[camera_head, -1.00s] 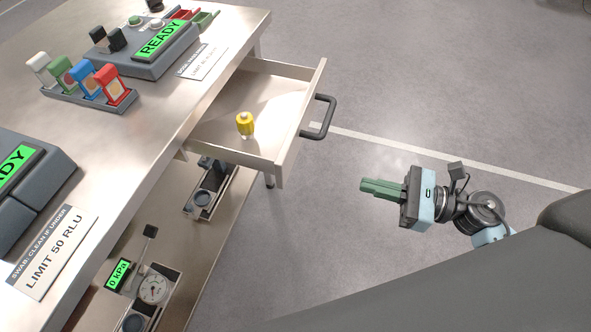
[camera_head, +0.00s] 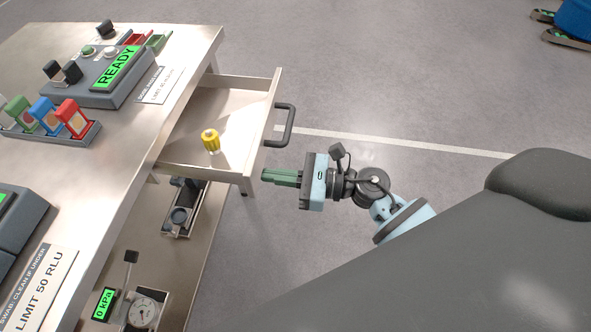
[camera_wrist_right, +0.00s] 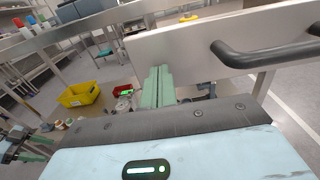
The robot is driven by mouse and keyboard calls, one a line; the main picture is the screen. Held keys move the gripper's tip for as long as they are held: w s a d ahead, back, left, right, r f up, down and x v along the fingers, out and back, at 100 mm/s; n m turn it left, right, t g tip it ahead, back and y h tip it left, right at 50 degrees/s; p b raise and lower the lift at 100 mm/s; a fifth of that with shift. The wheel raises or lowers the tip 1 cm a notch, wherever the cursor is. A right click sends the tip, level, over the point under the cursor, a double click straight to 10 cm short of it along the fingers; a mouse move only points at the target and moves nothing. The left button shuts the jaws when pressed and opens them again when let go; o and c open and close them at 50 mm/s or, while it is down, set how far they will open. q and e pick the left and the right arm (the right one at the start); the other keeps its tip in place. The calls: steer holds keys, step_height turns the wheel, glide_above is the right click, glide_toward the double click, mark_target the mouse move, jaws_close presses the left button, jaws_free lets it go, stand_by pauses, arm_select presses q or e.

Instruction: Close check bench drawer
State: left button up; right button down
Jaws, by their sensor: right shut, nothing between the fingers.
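The check bench drawer (camera_head: 218,112) is pulled open from the steel bench (camera_head: 165,62), with a dark bar handle (camera_head: 287,127) on its front. A yellow object (camera_head: 210,141) stands inside the drawer. My right gripper (camera_head: 267,176) is shut and empty, with its green fingers pointing left, just off the near end of the drawer front. In the right wrist view the green fingers (camera_wrist_right: 159,84) are together, beside the drawer front (camera_wrist_right: 200,42) and left of the handle (camera_wrist_right: 260,56). I cannot tell if they touch it.
A lower shelf carries a gauge (camera_head: 143,311). Open floor lies right of the drawer.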

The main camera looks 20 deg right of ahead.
mark_target(177, 162)
steer(key=shift+w+a, duration=0.25)
steer(key=shift+a, duration=0.05)
steer(key=shift+a, duration=0.1)
steer(key=shift+w+a, duration=0.15)
steer(key=shift+a, duration=0.05)
steer(key=b+x, duration=0.3)
steer(key=x, duration=1.7)
steer(key=shift+b, duration=0.35)
steer(key=shift+r, duration=0.15)
steer(key=shift+w+r, duration=0.1)
steer(key=shift+r, duration=0.05)
